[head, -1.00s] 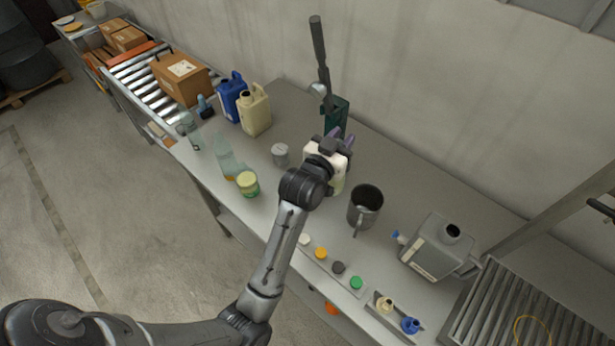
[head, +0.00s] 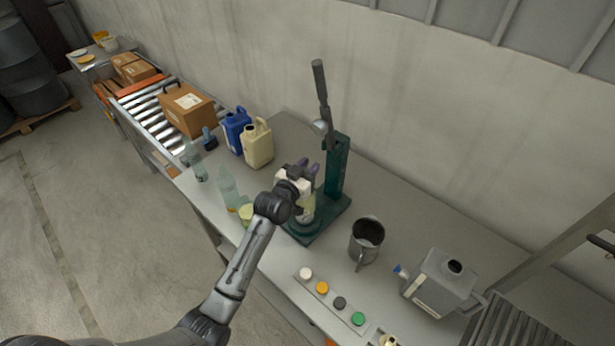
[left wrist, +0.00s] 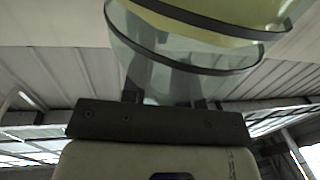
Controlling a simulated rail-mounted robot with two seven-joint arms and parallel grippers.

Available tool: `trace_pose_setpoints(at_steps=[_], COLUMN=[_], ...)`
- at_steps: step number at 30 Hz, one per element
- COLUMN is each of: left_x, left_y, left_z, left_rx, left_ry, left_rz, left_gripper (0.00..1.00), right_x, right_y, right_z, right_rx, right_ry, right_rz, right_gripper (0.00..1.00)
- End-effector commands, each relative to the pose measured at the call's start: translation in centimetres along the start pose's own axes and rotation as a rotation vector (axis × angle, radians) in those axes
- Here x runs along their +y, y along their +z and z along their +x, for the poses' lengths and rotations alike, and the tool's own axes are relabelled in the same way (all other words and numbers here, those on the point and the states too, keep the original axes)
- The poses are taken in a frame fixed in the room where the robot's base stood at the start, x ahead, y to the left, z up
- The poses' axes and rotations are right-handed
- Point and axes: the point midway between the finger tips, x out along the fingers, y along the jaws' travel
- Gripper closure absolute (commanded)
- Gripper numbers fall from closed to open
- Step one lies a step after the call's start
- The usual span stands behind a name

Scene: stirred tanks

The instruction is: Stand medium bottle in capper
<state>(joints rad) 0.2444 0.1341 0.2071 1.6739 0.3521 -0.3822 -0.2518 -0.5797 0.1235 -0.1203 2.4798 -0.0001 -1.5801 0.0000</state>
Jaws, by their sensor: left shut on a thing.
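The green capper (head: 337,172) stands on the bench, with its long dark lever raised and a flat green base with a round seat. My left gripper (head: 307,188) is in front of the capper's column, over the base. It is shut on a clear bottle with pale yellow-green contents (head: 308,211), held roughly upright at the seat. The gripper hides much of the bottle, and I cannot tell whether its bottom touches the seat. In the left wrist view the clear bottle (left wrist: 180,75) fills the space beyond the gripper's dark front edge. My right gripper is not in view.
A grey metal jug (head: 366,240) stands right of the capper, with a grey canister (head: 440,283) beyond it. A clear bottle (head: 228,188), yellow-green jar (head: 246,214), cream jug (head: 257,147) and blue jug (head: 234,130) stand left.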

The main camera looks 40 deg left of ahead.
Motion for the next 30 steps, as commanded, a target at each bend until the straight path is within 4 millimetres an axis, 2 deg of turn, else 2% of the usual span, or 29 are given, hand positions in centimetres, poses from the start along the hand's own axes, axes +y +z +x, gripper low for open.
trace_pose_setpoints(at_steps=[4,10,14,28,29,30], left_x=[-0.3,-0.4,-0.4,-0.3,-0.3,-0.3], left_y=[0.4,2.9,3.9,4.5,4.5,4.5], left_z=[0.1,0.1,0.1,0.1,0.0,0.0], left_rx=[0.002,0.000,0.002,0.002,0.000,0.000], left_ry=[0.001,0.000,0.000,0.000,0.000,0.000], left_rz=[-0.001,-0.001,0.000,0.000,0.000,0.000], left_gripper=[1.00,1.00,1.00,1.00,0.69,0.66], right_x=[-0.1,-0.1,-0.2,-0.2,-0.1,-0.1], right_y=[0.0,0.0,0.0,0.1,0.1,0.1], right_z=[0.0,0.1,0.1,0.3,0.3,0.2], right_rx=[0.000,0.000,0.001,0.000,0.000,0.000], right_ry=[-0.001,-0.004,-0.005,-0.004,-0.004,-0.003], right_rz=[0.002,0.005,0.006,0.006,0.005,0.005], right_gripper=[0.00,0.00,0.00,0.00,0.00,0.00])
